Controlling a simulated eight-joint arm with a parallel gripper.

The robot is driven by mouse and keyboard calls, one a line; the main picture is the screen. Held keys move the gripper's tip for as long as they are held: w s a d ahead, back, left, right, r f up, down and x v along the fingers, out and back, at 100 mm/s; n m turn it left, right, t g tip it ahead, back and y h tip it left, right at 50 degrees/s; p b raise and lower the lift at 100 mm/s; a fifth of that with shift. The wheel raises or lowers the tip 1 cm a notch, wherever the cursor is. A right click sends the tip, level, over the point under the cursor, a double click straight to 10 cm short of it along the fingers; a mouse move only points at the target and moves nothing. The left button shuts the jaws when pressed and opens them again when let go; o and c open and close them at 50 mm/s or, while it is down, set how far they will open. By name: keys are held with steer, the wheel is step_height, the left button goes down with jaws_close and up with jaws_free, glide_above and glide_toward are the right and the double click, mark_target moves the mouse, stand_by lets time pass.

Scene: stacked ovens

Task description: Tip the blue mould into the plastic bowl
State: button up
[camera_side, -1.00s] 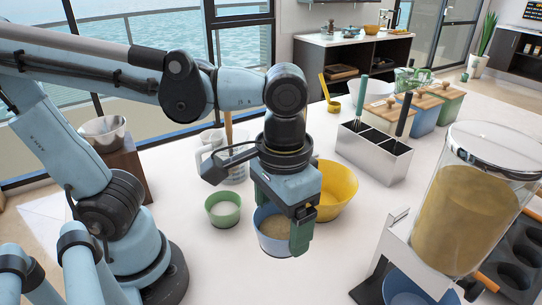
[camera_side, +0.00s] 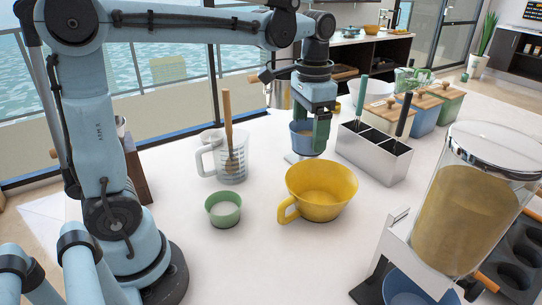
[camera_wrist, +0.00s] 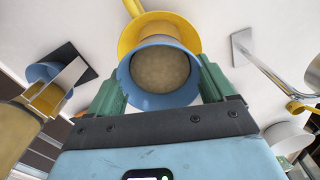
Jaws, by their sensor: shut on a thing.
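The blue mould (camera_side: 301,139) is a small cup, upright, between the green fingers of my gripper (camera_side: 312,133). In the wrist view the gripper (camera_wrist: 158,82) is shut on the mould (camera_wrist: 157,98), with a finger on each side. Tan, grainy contents fill part of it. The yellow bowl (camera_side: 318,196) with a handle stands on the counter, nearer the side camera than the mould; it also shows beyond the mould in the wrist view (camera_wrist: 190,28). A pale, clear-looking bowl (camera_side: 372,91) stands farther back. I cannot tell by material which bowl is plastic.
A metal holder (camera_side: 374,153) with upright utensils is close to the right of my gripper. A measuring jug (camera_side: 232,168) and a green cup (camera_side: 223,210) stand to the left. A dispenser (camera_side: 465,200) is at the right.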

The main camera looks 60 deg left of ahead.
steer(key=w+a+m, duration=0.2)
steer(key=w+m, duration=0.1)
steer(key=w, duration=0.2)
steer(key=s+d+f+t+y, duration=0.2)
steer(key=d+f+t+y, duration=0.2)
steer(key=t+y, duration=0.6)
steer(key=shift+t+y, duration=0.3)
steer(key=shift+y, duration=3.9)
steer(key=shift+d, duration=0.1)
steer(key=shift+r, duration=0.1)
